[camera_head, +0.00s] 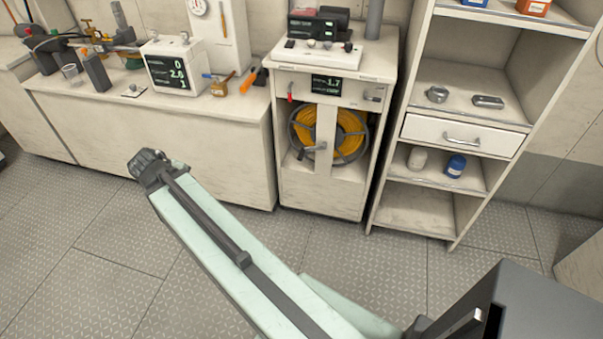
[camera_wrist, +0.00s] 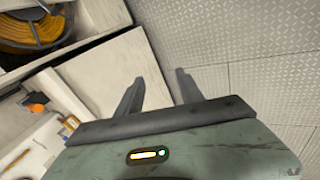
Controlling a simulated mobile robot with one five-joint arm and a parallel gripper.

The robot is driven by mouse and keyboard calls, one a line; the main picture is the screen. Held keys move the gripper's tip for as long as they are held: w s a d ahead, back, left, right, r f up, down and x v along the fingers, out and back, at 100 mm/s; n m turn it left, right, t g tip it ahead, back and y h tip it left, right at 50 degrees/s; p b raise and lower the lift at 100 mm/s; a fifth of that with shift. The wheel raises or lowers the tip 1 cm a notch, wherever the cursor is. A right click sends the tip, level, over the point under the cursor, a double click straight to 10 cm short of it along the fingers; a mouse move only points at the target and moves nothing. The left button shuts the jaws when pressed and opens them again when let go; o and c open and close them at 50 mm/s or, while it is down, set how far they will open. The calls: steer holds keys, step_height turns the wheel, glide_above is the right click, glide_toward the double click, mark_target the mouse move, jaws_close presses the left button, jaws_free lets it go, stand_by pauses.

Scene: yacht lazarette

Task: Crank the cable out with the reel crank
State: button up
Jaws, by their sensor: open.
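The cable reel (camera_head: 362,152) with yellow cable (camera_head: 350,122) wound on it sits in the open bay of the white cabinet, behind a pale upright bar (camera_head: 325,138). A small grey reel crank (camera_head: 312,149) shows at the reel's middle, left of and across the bar. Part of the yellow cable also shows at the top left of the wrist view (camera_wrist: 32,30). My gripper (camera_wrist: 159,78) is open in the wrist view, with nothing between its two fingers. It is apart from the reel. The crank does not show clearly in the wrist view.
Above the reel is a panel with a display reading 1.7 (camera_head: 326,86). A counter (camera_head: 215,108) with instruments and tools is to the left. Open shelves with a drawer (camera_head: 460,135) stand close on the right. The metal floor in front (camera_head: 110,235) is clear.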

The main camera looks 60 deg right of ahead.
steer(key=s+d+f+n+h+b, duration=0.1)
steer(key=d+f+h+b, duration=0.1)
steer(key=d+f+b, duration=0.35)
steer(key=d+f+n+h+b, duration=0.1)
steer(key=d+f+h+b, duration=0.15)
steer(key=d, duration=0.65)
steer(key=n+t+h+b, duration=0.3)
steer(key=n+h+b, duration=0.5)
steer(key=n+b, duration=1.35)
glide_toward(301, 156)
steer(key=w+d+f+m+b, duration=0.1)
steer(key=d+m+b, duration=0.2)
steer(key=m+b, duration=0.4)
steer(key=shift+w+n+p, duration=0.15)
steer(key=shift+n+p, duration=0.1)
steer(key=shift+p, duration=0.05)
steer(key=x, duration=0.8)
steer(key=shift+f, duration=0.1)
steer(key=shift+a, duration=0.15)
jaws_close()
